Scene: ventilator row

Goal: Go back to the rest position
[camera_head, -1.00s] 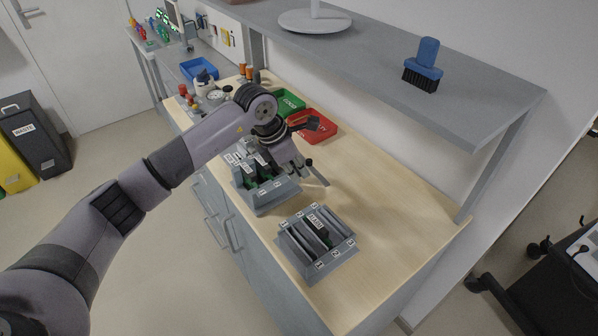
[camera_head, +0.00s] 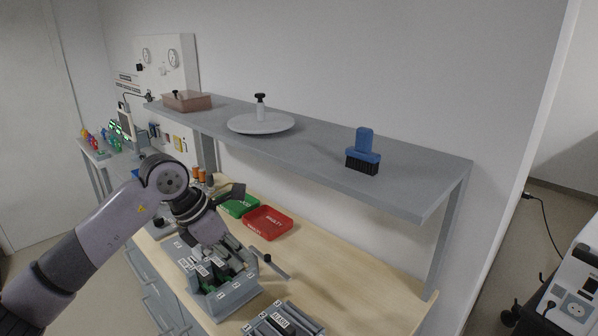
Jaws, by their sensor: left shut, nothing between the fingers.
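My left arm comes in from the left, and my left gripper (camera_head: 232,243) hangs over the rear grey card rack (camera_head: 232,300) on the wooden bench. The gripper is shut with nothing in it. It partly hides the rack, which holds several green boards with white labels; I cannot tell whether it touches it. My right gripper is not in view.
A nearer grey rack (camera_head: 318,331) is cut by the lower edge. Green (camera_head: 238,208) and red (camera_head: 268,222) trays lie behind the gripper. A grey shelf (camera_head: 405,190) overhangs the bench, carrying a blue brush (camera_head: 364,147) and white disc (camera_head: 260,124). The bench's right part is clear.

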